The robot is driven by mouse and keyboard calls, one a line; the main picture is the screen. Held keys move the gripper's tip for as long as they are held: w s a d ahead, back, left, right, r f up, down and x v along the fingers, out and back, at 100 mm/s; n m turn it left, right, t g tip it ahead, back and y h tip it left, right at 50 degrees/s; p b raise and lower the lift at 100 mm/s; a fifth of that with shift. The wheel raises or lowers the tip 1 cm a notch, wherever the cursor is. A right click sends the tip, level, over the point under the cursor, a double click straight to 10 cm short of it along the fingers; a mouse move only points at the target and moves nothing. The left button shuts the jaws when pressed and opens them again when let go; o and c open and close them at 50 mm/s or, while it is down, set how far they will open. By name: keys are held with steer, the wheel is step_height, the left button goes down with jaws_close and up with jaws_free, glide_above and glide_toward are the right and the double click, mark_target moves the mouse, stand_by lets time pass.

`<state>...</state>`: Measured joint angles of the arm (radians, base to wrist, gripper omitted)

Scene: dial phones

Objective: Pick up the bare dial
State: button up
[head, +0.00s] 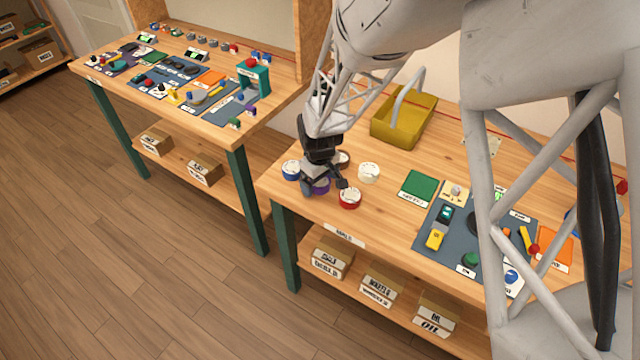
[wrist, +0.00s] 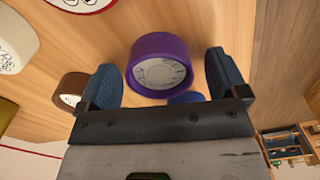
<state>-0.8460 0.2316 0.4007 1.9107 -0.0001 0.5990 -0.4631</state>
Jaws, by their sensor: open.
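Several round dials stand in a cluster near the left corner of the near bench. The purple dial (wrist: 133,72) has a pale grey face with faint marks; it also shows in the head view (head: 322,188), partly covered by my gripper. My gripper (wrist: 163,84) is open, its blue fingers on either side of the purple dial, with no clear contact visible. Around it are a red dial (head: 350,200), a white dial (head: 369,174), a blue dial (head: 291,171) and a brown dial (head: 344,158). Which one counts as bare I cannot tell.
A yellow carrier (head: 412,125) with a grey handle stands behind the dials. A green pad (head: 420,186) and a grey mat (head: 431,222) with phone parts lie to the right. A second bench (head: 262,121) is at the left, across a gap.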

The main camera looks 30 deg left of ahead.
mark_target(320, 182)
steer(key=shift+f, duration=0.2)
stand_by(0.4)
steer(key=c, duration=1)
steer(key=shift+r, duration=0.15)
steer(key=shift+c, duration=0.2)
steer(key=shift+r, duration=0.7)
step_height(320, 182, up, 2)
steer(key=shift+r, duration=0.1)
steer(key=s+d+r, duration=0.1)
steer(key=s+d, duration=1)
steer(key=shift+d, duration=0.4)
